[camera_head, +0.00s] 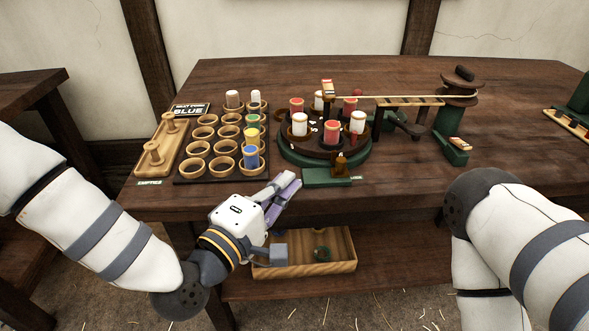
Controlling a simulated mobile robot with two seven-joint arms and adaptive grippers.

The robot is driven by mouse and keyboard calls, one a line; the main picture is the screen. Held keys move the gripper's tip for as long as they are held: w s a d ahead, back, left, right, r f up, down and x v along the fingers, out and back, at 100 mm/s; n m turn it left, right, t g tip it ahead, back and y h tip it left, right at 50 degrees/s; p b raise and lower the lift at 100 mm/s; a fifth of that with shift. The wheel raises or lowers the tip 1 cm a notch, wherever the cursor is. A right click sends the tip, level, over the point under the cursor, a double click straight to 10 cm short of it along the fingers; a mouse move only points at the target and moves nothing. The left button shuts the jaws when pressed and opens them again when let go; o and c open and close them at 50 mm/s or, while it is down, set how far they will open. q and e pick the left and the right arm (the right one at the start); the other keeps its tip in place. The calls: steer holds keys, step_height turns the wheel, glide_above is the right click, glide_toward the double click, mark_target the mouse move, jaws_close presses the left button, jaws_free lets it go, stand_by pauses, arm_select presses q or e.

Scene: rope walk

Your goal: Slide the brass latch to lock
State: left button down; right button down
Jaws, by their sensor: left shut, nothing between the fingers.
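The small brass latch (340,161) stands by the front rim of the round turntable (297,159), just above a green block (327,178) with a small label at its right end. The latch is too small to tell its exact position. My left gripper (291,183) is shut and empty at the table's front edge, left of the green block and apart from the latch. Its fingers point up and to the right. My right arm (490,215) shows at the right, but its gripper is out of view.
The turntable carries several red and white spools (332,131). Left of it is a rack of wooden cups (222,147), some holding spools, beside a wooden tray with pegs (160,150). A rope (390,97) runs to a winder (459,90).

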arm_select(q)
steer(key=v, duration=0.5)
steer(key=shift+d, duration=0.1)
